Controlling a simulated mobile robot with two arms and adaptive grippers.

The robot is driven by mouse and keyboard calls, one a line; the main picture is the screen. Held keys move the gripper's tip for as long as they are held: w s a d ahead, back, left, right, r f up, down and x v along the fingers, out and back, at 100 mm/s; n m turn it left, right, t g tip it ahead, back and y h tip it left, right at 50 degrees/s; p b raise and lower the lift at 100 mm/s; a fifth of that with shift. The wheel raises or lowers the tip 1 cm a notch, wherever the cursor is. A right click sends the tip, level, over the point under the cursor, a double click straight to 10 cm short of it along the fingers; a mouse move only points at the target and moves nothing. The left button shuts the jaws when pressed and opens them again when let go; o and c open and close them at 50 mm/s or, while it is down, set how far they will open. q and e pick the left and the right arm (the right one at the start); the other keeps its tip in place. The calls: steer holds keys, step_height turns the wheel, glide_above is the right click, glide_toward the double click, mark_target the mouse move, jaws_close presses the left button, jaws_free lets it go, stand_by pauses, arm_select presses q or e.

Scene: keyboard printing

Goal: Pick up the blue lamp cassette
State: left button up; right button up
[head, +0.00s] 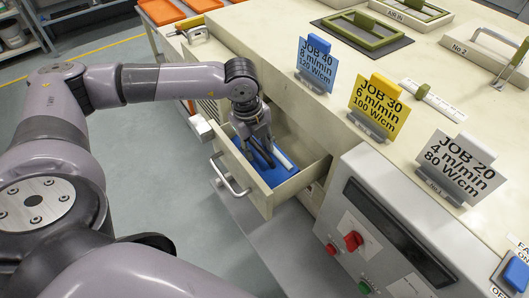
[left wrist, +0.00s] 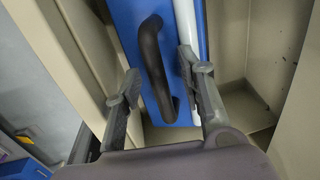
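The blue lamp cassette (head: 276,174) lies in the open drawer (head: 257,193). It is a long blue box with a white tube along one side and a black handle. In the left wrist view the cassette (left wrist: 128,18) shows its black bow handle (left wrist: 152,62), and the white tube (left wrist: 189,30) runs beside it. My left gripper (head: 259,156) reaches down into the drawer over the cassette. In the left wrist view my left gripper (left wrist: 158,75) is open, with one finger on each side of the handle; I cannot tell whether a finger touches it. My right gripper is not in view.
The drawer's front has a metal handle (head: 230,178). A control panel (head: 375,235) with a red knob stands right of the drawer. Blue, yellow and white job cards (head: 317,64) stand on the bench top (head: 270,30). Drawer walls close in around the gripper.

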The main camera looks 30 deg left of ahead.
arm_select(q)
steer(key=shift+f, duration=0.1)
steer(key=shift+c, duration=0.2)
steer(key=c, duration=0.8)
jaws_close()
steer(key=shift+w, duration=0.1)
